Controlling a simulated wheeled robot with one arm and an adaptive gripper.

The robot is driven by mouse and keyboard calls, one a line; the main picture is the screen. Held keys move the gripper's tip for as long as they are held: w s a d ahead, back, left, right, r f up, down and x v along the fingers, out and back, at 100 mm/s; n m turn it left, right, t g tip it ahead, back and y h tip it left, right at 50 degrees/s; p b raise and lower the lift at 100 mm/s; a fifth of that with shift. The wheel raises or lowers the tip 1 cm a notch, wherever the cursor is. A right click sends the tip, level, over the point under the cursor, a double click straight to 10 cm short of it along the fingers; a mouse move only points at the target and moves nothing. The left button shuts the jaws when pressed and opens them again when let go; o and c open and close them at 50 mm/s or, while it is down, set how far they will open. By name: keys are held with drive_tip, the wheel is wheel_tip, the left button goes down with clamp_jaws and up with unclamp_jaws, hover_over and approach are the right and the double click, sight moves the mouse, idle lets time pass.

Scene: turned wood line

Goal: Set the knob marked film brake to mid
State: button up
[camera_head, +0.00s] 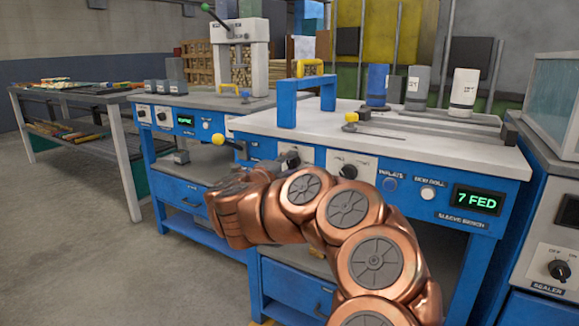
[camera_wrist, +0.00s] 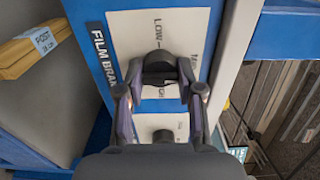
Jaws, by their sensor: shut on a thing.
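My gripper (camera_wrist: 160,88) is shut on the knob, one finger at each side. The knob's pointer is hard to make out, so its setting cannot be told.
A second knob (camera_wrist: 163,136) sits close below on another white plate, partly behind my gripper. The blue sleeve bench (camera_head: 480,185) carries a blue frame (camera_head: 287,103) and several cylinders. Open floor lies left.

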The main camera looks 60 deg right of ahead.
drive_tip(key=o, duration=1.2)
drive_tip(key=shift+c, duration=0.2)
drive_tip(key=shift+a, duration=0.15)
drive_tip(key=a, duration=1.1)
drive_tip(key=shift+s+a, duration=0.25)
drive_tip(key=shift+a, duration=0.15)
